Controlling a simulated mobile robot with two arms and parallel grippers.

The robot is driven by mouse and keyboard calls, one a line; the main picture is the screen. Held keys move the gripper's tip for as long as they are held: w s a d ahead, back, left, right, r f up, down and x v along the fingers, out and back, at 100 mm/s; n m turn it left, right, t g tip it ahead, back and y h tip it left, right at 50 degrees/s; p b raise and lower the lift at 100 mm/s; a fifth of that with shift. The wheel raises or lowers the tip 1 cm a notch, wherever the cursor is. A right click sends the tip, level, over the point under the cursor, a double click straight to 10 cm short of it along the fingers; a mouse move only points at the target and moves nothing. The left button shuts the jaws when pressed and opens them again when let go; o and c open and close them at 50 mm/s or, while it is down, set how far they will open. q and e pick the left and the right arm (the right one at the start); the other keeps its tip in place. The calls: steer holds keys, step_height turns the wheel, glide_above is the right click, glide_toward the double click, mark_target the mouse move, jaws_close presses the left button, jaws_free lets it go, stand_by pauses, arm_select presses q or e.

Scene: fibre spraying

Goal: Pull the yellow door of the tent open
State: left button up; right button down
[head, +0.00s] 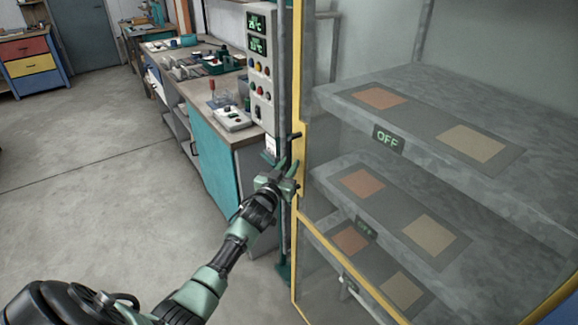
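The tent's yellow door (298,85) has a yellow frame around a clear panel, and shelves show through it. Its upright edge stands near the middle of the head view. A small dark handle (296,136) sits on that edge. My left gripper (281,163) is just left of the door edge, at about the handle's lower end. Its two green fingers look spread apart. I cannot tell whether they touch the handle or have it between them. I cannot tell whether the door is fully closed. My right gripper is not in view.
A grey control box (261,65) with green displays and buttons stands just left of the door edge. Behind it runs a workbench (205,90) with a teal cabinet front and tools. The grey floor (95,185) at the left is clear.

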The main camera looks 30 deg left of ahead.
arm_select(q)
jaws_close()
stand_by(1.3)
